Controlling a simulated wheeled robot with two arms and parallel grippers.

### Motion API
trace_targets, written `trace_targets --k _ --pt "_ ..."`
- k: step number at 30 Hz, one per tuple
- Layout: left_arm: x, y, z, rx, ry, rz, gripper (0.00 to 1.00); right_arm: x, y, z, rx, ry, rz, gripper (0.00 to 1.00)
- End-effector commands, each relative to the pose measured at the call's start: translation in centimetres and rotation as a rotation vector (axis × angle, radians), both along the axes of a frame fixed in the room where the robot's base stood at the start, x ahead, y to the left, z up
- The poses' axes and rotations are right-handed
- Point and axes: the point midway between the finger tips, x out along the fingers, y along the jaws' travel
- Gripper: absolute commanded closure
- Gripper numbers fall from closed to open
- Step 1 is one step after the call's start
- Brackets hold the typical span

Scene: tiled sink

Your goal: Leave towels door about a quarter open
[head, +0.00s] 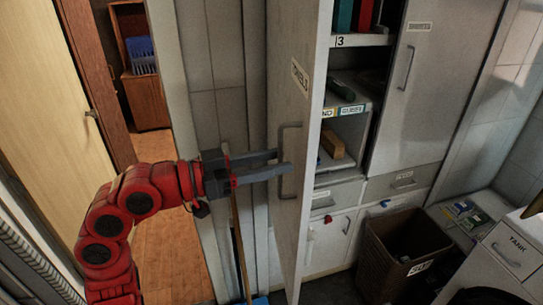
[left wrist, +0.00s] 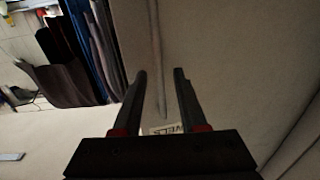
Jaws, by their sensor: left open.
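The towels door (head: 305,100) is a tall, light grey cabinet door. It stands swung out from the cabinet, with shelves exposed to its right. Its label (head: 300,76) and grey bar handle (head: 288,160) are on the face turned left. My left gripper (head: 282,162) comes from the left, its two fingers apart and reaching the handle in the picture; I cannot tell whether they touch it. In the left wrist view the open fingers (left wrist: 160,75) point at a pale panel, with part of the label (left wrist: 168,129) between them. My right gripper is not in view.
Open shelves (head: 345,110) hold binders and small items. A closed cabinet door (head: 410,90) is further right. A brown basket (head: 400,250) stands below, beside a tank box (head: 510,250). A doorway with wooden floor (head: 165,250) is on the left.

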Motion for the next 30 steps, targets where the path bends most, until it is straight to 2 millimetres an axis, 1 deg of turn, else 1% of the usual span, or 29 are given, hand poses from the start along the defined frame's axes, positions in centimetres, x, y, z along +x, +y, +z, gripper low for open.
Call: trace_targets --k 6,8,9,13,14,30 --pt "0.02 -0.02 -0.01 0.000 0.000 0.000 0.58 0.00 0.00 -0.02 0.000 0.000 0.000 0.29" --pt "0.02 -0.02 0.00 0.000 0.000 0.000 0.67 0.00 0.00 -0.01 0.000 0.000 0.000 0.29" --pt "0.01 -0.02 0.01 -0.001 -0.001 0.000 0.74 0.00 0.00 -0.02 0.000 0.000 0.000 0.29" --pt "0.00 -0.01 0.01 -0.001 -0.001 0.000 0.98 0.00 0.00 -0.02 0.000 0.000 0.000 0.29" --pt "0.00 -0.01 0.01 -0.001 -0.001 0.000 1.00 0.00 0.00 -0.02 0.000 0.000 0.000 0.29" --pt "0.01 0.00 0.04 -0.001 -0.001 0.000 1.00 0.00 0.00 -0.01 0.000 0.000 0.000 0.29"
